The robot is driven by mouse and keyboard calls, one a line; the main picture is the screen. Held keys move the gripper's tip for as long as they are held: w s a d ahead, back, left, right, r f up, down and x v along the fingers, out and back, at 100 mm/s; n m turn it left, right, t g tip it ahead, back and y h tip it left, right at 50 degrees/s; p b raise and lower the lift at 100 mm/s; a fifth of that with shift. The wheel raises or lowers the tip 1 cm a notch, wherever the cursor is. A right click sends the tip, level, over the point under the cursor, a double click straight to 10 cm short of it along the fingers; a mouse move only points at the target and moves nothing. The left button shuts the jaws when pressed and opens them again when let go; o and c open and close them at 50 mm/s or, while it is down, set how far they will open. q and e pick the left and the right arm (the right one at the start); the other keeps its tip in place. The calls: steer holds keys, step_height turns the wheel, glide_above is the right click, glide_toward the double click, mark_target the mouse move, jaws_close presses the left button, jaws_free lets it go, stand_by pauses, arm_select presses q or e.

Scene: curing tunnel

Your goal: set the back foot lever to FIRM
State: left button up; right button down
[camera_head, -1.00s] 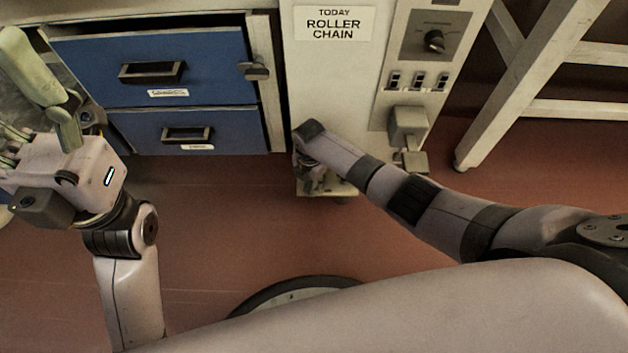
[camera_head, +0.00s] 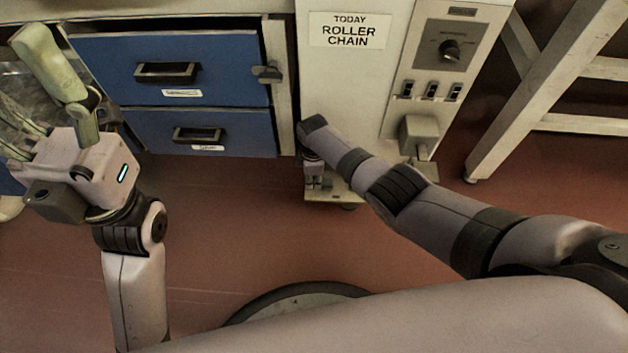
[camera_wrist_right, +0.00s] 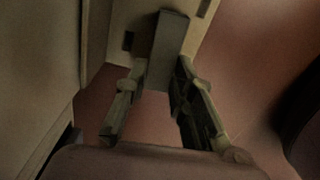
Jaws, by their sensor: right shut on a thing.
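My right gripper (camera_head: 315,180) is low at the left side of the pale machine cabinet (camera_head: 348,85), pointing down near its foot. In the right wrist view its two fingers (camera_wrist_right: 158,105) stand on either side of a grey lever (camera_wrist_right: 168,45) and are shut on it. The lever looks like a plain grey bar. In the head view my arm hides it, and no FIRM mark is legible. A grey block with a pedal-like plate (camera_head: 420,140) sits on the cabinet's right part. My left gripper (camera_head: 40,115) is open and empty at the left, its fingers apart.
A blue drawer unit (camera_head: 225,90) stands left of the cabinet. A pale wooden frame (camera_head: 510,110) stands at the right. Red-brown floor (camera_head: 235,230) is clear in front.

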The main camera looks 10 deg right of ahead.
mark_target(314, 181)
steer(key=shift+w+d+m, duration=0.1)
steer(key=shift+w+m, duration=0.05)
steer(key=shift+m, duration=0.35)
steer(key=c, duration=1.4)
jaws_free()
steer(key=shift+o, duration=0.2)
steer(key=shift+r, duration=0.1)
step_height(314, 181, up, 12)
